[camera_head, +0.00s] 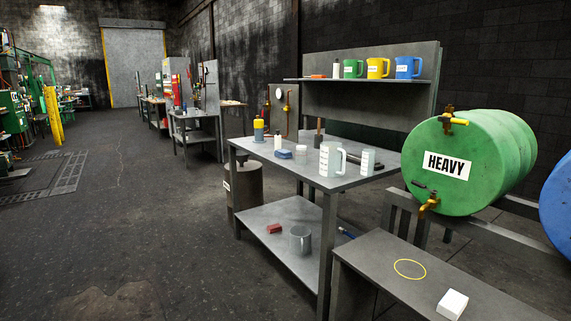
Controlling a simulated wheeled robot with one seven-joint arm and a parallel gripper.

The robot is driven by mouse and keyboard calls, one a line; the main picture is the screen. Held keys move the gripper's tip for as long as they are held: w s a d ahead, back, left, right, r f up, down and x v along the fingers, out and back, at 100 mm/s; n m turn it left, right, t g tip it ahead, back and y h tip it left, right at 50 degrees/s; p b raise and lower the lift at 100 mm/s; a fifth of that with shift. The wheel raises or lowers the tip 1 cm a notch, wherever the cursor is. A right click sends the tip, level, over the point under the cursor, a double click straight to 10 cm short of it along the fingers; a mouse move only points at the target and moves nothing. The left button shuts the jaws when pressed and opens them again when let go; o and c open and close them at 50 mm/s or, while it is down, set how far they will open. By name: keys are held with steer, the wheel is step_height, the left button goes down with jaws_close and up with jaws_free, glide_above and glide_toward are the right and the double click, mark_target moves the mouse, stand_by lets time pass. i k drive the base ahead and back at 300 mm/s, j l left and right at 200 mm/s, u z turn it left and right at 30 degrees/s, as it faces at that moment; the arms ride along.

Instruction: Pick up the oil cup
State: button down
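Several cup-like vessels show, and I cannot tell which one is the oil cup. A white handled jug (330,160) and a smaller white labelled cup (367,162) stand upright on the grey workbench top (290,172). A grey metal mug (300,240) stands on the bench's lower shelf (262,222). A green jug (350,69), a yellow jug (375,69) and a blue jug (404,69) stand in a row on the raised back shelf (345,80). Their labels are too small to read. My gripper is not in view.
A green drum (490,150) marked HEAVY lies on a rack above a low stand (385,262) with a yellow ring and white block (452,304). A barrel (243,190) stands left of the bench. A red block (274,229) lies on the lower shelf.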

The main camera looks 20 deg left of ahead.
mark_target(369, 155)
steer(key=u, duration=0.35)
steer(key=i+j+u, duration=0.85)
steer(key=i+j, duration=0.2)
steer(key=i+j+u, duration=0.4)
steer(key=i, duration=0.2)
steer(key=i+z, duration=0.55)
steer(key=i, duration=0.3)
steer(key=i+l+z, duration=0.1)
steer(key=z, duration=0.3)
steer(key=i+z, duration=0.5)
steer(key=z, duration=0.3)
steer(key=i+j+z, duration=0.1)
steer(key=z, duration=0.35)
steer(key=i+z, duration=0.5)
steer(key=i, duration=0.5)
